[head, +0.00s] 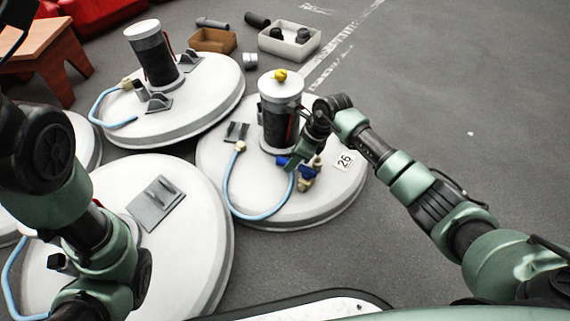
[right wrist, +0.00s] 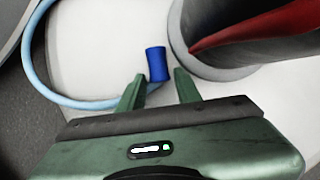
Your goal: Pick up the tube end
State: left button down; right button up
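The light blue tube (head: 232,196) loops over the round white lid marked 26 (head: 335,195), from a beige fitting on the left to its dark blue tube end (head: 282,161). In the right wrist view the tube end (right wrist: 156,64) is a short blue cylinder, just ahead of and between my right gripper's (right wrist: 158,80) two fingertips. The fingers are apart, with a visible gap on both sides of the tube end. In the head view my right gripper (head: 294,158) is low beside the black-and-white canister (head: 279,115). My left arm shows at the left; its fingers are not visible.
A grey bracket (head: 236,131) stands on the same lid. Other white tanks (head: 205,100) stand to the left. A brown box (head: 213,40) and a grey bin (head: 290,41) lie behind. The right floor is clear.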

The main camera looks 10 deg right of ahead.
grip_shut()
jog(key=shift+r, duration=0.1)
